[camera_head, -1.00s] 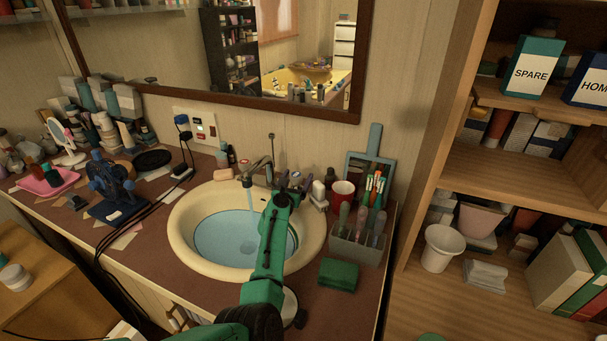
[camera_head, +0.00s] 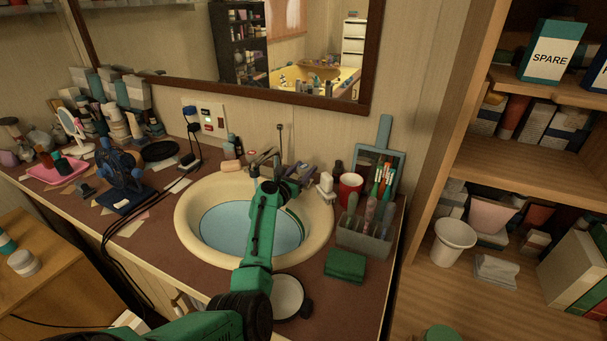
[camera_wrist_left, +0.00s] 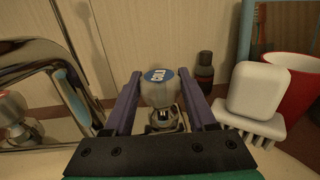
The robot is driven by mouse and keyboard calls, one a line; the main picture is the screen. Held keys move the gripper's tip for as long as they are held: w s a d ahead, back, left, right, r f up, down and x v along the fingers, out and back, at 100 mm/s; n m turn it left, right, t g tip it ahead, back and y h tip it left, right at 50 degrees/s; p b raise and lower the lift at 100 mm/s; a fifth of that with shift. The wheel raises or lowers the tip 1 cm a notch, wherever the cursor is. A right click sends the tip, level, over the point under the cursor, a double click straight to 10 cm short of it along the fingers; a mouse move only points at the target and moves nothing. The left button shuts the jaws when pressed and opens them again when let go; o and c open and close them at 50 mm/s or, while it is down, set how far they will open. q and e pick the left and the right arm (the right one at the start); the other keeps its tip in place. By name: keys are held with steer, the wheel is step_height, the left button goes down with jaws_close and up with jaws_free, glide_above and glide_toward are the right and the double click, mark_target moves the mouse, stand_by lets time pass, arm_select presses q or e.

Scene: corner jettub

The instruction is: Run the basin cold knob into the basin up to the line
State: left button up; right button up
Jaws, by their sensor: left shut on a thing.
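The basin cold knob (camera_wrist_left: 160,88), pale with a blue labelled cap, sits between the two fingers of my left gripper (camera_wrist_left: 163,100) in the left wrist view. The gripper is shut on it. In the head view my left gripper (camera_head: 283,182) is at the right of the tap (camera_head: 257,163), behind the basin. The cream basin (camera_head: 187,215) holds pale blue water (camera_head: 225,228). My green arm crosses the basin and hides its middle and where a stream would fall. I cannot make out the line. My right gripper is not in view.
A white soap-like block (camera_wrist_left: 260,90) on a brush stands close right of the gripper, with a red cup (camera_head: 350,186) beyond. A grey holder of brushes (camera_head: 362,240) and a green sponge (camera_head: 345,265) lie right of the basin. A mirror (camera_head: 300,95) hangs behind.

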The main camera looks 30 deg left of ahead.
arm_select(q)
steer(key=m+h+b, duration=0.2)
steer(key=h+b, duration=0.1)
steer(key=h, duration=0.1)
steer(key=shift+f+m+g, duration=0.25)
steer(key=shift+m+g, duration=0.05)
steer(key=shift+m, duration=0.1)
steer(key=shift+r+m+g+h+b, duration=0.25)
steer(key=shift+m+g+h+b, duration=0.25)
steer(key=shift+h+b, duration=0.55)
steer(key=o, duration=1.4)
steer(key=shift+w, duration=0.1)
steer(key=shift+f, duration=0.1)
steer(key=shift+s+a+p, duration=0.1)
steer(key=shift+s+p, duration=0.2)
steer(key=p+v, duration=0.1)
steer(key=v, duration=1.3)
steer(key=shift+f, duration=0.15)
